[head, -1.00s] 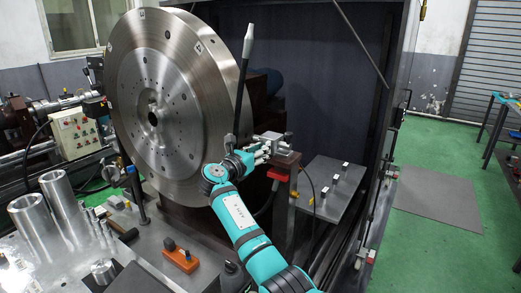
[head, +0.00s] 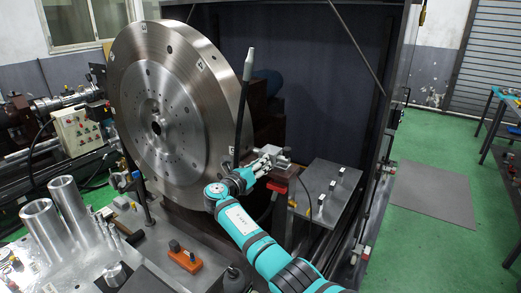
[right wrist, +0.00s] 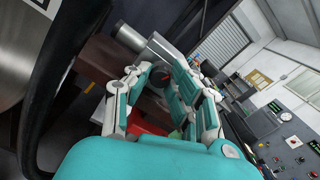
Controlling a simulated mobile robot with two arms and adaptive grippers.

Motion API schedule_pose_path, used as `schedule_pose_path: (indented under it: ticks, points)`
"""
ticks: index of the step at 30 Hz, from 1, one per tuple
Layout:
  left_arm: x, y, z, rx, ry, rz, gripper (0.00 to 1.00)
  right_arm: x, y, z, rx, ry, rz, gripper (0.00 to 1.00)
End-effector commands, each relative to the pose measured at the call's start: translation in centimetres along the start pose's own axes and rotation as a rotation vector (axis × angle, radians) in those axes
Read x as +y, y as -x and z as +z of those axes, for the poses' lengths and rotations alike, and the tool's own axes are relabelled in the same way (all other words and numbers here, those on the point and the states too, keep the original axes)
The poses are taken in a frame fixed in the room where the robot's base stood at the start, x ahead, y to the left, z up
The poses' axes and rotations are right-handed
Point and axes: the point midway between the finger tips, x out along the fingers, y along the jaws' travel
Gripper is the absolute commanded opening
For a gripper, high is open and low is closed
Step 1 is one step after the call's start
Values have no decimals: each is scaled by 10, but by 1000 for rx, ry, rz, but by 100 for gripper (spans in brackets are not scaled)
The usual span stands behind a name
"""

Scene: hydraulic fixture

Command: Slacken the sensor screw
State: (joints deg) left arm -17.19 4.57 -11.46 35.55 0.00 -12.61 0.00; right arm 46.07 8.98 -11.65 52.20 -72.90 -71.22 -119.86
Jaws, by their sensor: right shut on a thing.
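The sensor screw (right wrist: 158,76) shows as a dark round knob between my right fingers in the right wrist view. It sits at the near end of a silver cylindrical sensor holder (right wrist: 148,45). In the head view the silver sensor block (head: 276,151) stands on a brown bracket beside the large steel disc (head: 160,110). My right gripper (head: 266,161) reaches this block from the front left. In the right wrist view my right gripper (right wrist: 156,84) is shut on the screw, one finger on each side. The fingers partly hide the screw. My left gripper is out of view.
A grey plate (head: 327,190) with several small handles lies right of the bracket. An orange block (head: 184,257) and metal cylinders (head: 41,227) stand on the front-left bench. Green floor is open at right.

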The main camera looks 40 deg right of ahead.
Motion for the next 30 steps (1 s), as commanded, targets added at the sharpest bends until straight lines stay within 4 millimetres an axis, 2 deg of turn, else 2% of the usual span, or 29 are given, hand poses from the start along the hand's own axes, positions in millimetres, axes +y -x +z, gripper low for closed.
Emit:
schedule_pose_path:
  ticks: [1,3,12,30]
  points:
    - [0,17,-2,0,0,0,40,-4,0,8,0,39,-1,0]
    - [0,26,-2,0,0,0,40,-3,0,7,0,91,-1,0]
    - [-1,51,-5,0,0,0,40,-1,0,4,-1,257,-2,0]
    - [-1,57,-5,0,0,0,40,0,0,1,-2,322,-1,0]
